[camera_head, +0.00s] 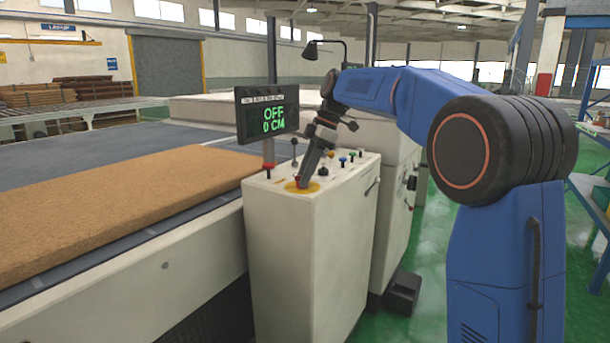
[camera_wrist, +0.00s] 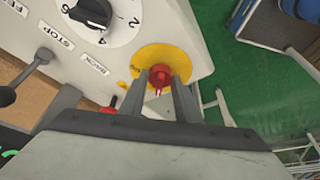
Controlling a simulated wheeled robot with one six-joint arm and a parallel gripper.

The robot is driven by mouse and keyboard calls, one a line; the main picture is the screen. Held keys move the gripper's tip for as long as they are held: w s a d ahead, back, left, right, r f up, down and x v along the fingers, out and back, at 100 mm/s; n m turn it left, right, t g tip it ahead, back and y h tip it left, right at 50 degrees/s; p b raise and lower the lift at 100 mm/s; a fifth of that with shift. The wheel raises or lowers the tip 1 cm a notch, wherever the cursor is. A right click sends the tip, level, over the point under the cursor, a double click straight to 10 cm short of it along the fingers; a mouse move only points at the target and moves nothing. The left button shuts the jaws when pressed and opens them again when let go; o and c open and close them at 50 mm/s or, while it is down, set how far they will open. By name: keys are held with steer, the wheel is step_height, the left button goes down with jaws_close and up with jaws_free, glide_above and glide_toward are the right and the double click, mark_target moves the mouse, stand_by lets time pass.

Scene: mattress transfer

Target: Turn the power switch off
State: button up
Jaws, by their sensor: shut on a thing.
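The red power switch (camera_wrist: 159,76) sits on a round yellow plate (camera_wrist: 142,56) on top of the white control cabinet (camera_head: 300,250). In the head view the yellow plate (camera_head: 313,187) shows at the cabinet's near edge, and my gripper mostly covers the switch. My gripper (camera_head: 301,182) points down onto it. In the wrist view my gripper (camera_wrist: 160,88) has its two fingers on either side of the red switch, shut on it. The display (camera_head: 268,111) above the cabinet reads "OFF" and "0 CM" in green.
A black dial (camera_wrist: 91,13) with numbers, labels reading "STOP" and "FEED", and a dark lever (camera_wrist: 30,70) are close to my gripper. Several coloured buttons (camera_head: 343,160) lie further back on the cabinet. A brown mattress slab (camera_head: 120,200) lies on the conveyor at left.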

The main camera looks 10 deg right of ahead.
stand_by(0.5)
steer(key=o, duration=1)
steer(key=v, duration=1.7)
steer(key=shift+w+r, duration=0.15)
steer(key=shift+r, duration=0.05)
